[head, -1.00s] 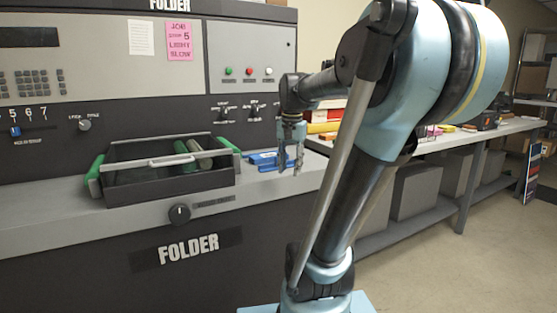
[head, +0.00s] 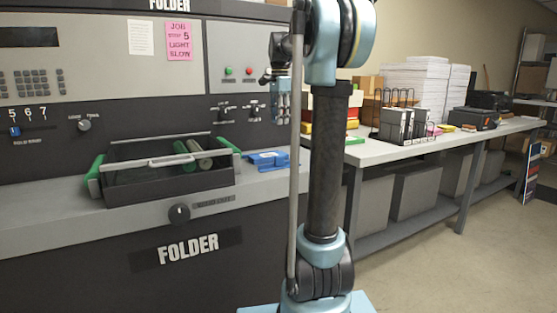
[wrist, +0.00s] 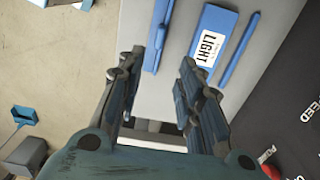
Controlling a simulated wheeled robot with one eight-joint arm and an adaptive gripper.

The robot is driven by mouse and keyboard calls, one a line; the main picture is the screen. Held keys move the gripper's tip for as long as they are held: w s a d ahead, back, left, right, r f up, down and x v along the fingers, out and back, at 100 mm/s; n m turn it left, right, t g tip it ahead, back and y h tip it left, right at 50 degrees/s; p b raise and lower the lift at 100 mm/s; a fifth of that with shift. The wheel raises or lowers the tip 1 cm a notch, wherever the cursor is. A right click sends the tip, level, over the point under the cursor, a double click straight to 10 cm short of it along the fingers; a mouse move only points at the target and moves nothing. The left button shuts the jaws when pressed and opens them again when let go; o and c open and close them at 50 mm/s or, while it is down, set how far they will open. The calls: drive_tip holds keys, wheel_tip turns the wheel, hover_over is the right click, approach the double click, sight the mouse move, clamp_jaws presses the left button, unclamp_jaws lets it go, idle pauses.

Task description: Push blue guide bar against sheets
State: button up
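A blue block (wrist: 213,40) with a white "LIGHT" label lies on the grey ledge in the wrist view. A thin blue bar (wrist: 240,48) lies to its right and a blue rail-like piece (wrist: 160,32) to its left; I cannot tell which is the guide bar. In the head view these blue parts (head: 268,160) sit right of the black tray. No sheets can be made out beside them. My gripper (wrist: 158,68) is open and empty, with its fingers spread above the ledge. In the head view my gripper (head: 283,106) is raised above the blue parts, partly hidden by my arm.
The black tray (head: 170,188) with green-ended rollers stands on the folder's ledge (head: 45,215). The folder's panel with knobs rises behind. To the right, a long table (head: 400,152) holds paper stacks (head: 425,88) and file holders (head: 400,122). The floor at right is open.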

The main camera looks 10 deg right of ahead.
sight(280, 157)
wheel_tip(280, 157, down, 17)
drive_tip(key=shift+r, duration=0.2)
idle(0.4)
drive_tip(key=shift+c, duration=0.5)
clamp_jaws()
